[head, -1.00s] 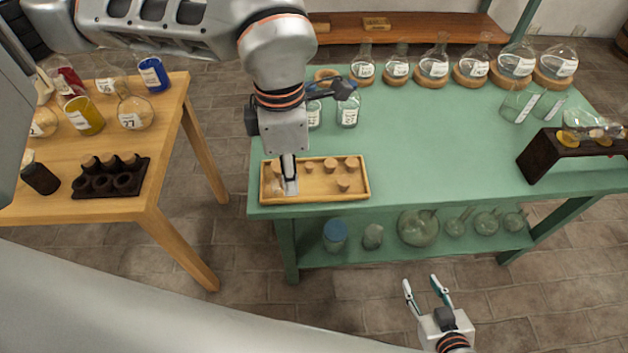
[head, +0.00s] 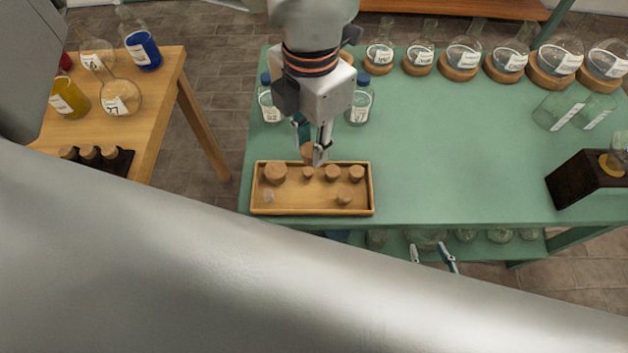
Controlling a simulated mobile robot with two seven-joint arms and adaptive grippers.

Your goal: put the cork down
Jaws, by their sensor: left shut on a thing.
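My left gripper (head: 313,143) is shut on a brown cork (head: 307,153), which is partly hidden by the fingers. It is at the back edge of a shallow wooden tray (head: 312,213), and the cork appears to be above the tray's back rim; the exact height is hard to tell. Several other corks are in the tray, among them a wide one (head: 276,172) at the back left and one (head: 344,197) at the front right. My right gripper (head: 433,256) is open and empty, low in front of the green table's edge.
The tray stands on the front left of a green table (head: 455,150). Two labelled bottles (head: 270,103) (head: 360,104) flank my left gripper behind the tray. Round flasks on cork rings (head: 463,55) line the back. A dark stand (head: 585,185) is at right. The table's middle is clear.

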